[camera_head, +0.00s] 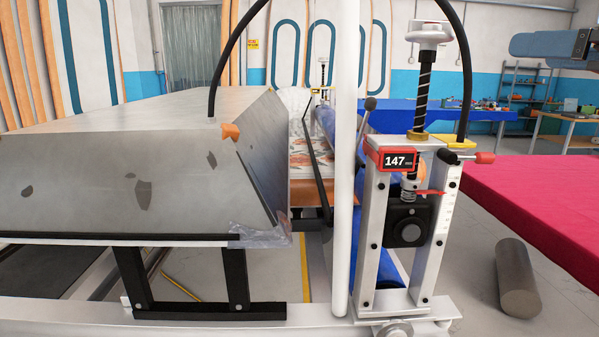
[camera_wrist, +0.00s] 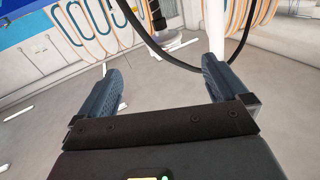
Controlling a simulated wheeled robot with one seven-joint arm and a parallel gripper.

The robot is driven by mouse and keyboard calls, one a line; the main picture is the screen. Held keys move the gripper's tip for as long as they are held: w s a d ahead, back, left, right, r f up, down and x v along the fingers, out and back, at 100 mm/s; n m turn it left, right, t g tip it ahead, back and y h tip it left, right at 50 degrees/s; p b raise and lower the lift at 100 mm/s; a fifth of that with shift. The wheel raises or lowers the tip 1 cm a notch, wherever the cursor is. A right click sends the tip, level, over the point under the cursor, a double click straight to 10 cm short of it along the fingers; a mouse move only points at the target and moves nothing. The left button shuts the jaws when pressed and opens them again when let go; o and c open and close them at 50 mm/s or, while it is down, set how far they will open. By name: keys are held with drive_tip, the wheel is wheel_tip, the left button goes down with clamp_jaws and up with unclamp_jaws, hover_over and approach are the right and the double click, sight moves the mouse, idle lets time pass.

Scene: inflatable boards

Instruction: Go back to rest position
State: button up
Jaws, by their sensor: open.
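My gripper (camera_wrist: 160,82) shows in the wrist view with its two dark blue fingers spread wide apart. Nothing is between the fingers, and grey floor shows beyond them. In the head view the gripper is out of the picture; a grey and blue part, which looks like my arm, shows at the upper right edge.
A metal-covered machine (camera_head: 90,180) fills the left of the head view. A white post (camera_head: 345,150) and a frame with a red "147" display (camera_head: 398,161) stand mid-right. A red-topped table (camera_head: 540,190) and a grey cylinder (camera_head: 517,280) are at right. A black cable (camera_wrist: 180,67) curves beyond my fingers.

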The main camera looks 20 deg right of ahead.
drive_tip(key=w+a+f+m+h, duration=0.1)
drive_tip(key=a+f+m, duration=0.1)
drive_tip(key=f, duration=0.8)
drive_tip(key=w+a+f+m+h, duration=0.1)
drive_tip(key=w+a+f+m, duration=0.15)
drive_tip(key=f, duration=0.65)
drive_tip(key=s+a+f+m+g+h, duration=0.1)
drive_tip(key=s+a+f, duration=0.2)
drive_tip(key=f, duration=0.4)
drive_tip(key=s+a+f+m+g+h, duration=0.1)
drive_tip(key=s+a+f, duration=0.25)
drive_tip(key=f, duration=0.35)
drive_tip(key=s+a+f+n+g, duration=0.1)
drive_tip(key=s+a+f, duration=0.35)
drive_tip(key=s, duration=0.25)
drive_tip(key=s+a+f+n, duration=0.1)
drive_tip(key=s+a+f, duration=0.2)
drive_tip(key=s+f, duration=0.3)
drive_tip(key=s+a+r+n+y, duration=0.1)
drive_tip(key=s+a+n, duration=0.1)
drive_tip(key=s, duration=0.6)
drive_tip(key=s+a+n+y, duration=0.1)
drive_tip(key=s+a+n, duration=0.1)
drive_tip(key=s, duration=0.6)
drive_tip(key=shift+a+r, duration=0.35)
drive_tip(key=shift+a, duration=0.05)
drive_tip(key=shift+w, duration=0.1)
